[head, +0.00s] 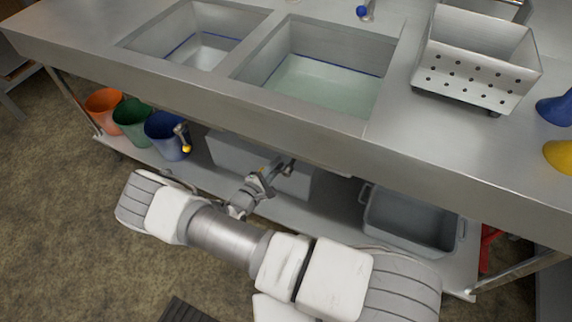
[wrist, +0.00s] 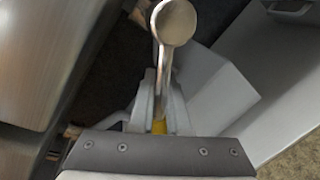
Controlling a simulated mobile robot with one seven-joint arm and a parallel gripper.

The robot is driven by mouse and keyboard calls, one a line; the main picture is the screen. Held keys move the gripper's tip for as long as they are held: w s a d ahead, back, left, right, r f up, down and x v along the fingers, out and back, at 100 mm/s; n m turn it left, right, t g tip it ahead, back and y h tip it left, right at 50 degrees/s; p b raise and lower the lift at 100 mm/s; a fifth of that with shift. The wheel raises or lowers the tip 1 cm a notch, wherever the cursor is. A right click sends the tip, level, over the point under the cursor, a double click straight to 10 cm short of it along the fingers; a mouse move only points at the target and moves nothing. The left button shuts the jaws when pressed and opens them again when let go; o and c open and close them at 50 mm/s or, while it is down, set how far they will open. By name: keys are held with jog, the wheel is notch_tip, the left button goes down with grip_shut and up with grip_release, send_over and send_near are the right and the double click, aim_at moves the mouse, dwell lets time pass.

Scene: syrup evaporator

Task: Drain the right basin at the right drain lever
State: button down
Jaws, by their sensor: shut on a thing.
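The right basin (head: 325,90) is sunk in the steel counter and holds pale greenish water below a blue line. My gripper (head: 266,178) is under the counter's front edge, below this basin. In the wrist view my gripper (wrist: 160,102) is shut on the right drain lever (wrist: 165,62). The lever is a metal bar with a round end, and a yellow part shows between the fingers. In the head view the lever is mostly hidden by my gripper and the counter.
The left basin (head: 200,48) lies beside it. Another lever with a yellow end (head: 186,149) hangs near the orange, green and blue buckets (head: 165,138). A grey tub (head: 410,225) stands on the lower shelf at right. A perforated steel box (head: 478,60) stands on the counter.

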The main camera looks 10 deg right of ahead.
jog(key=shift+w+a+r+m+t+y+p, duration=0.2)
jog(key=shift+a+r+m+y+p, duration=0.1)
jog(key=shift+r+m+p, duration=0.5)
jog(key=shift+w+a+r+m+t+y+p, duration=0.1)
jog(key=shift+w+a+r+m+y+p, duration=0.3)
jog(key=shift+m+p, duration=0.6)
jog(key=shift+s+d+r, duration=0.1)
jog(key=shift+s, duration=0.1)
jog(key=c, duration=0.9)
grip_release()
jog(key=p+v, duration=0.1)
jog(key=v, duration=1.6)
jog(key=shift+s+a+p, duration=0.1)
jog(key=shift+a+p, duration=0.15)
jog(key=shift+p, duration=0.05)
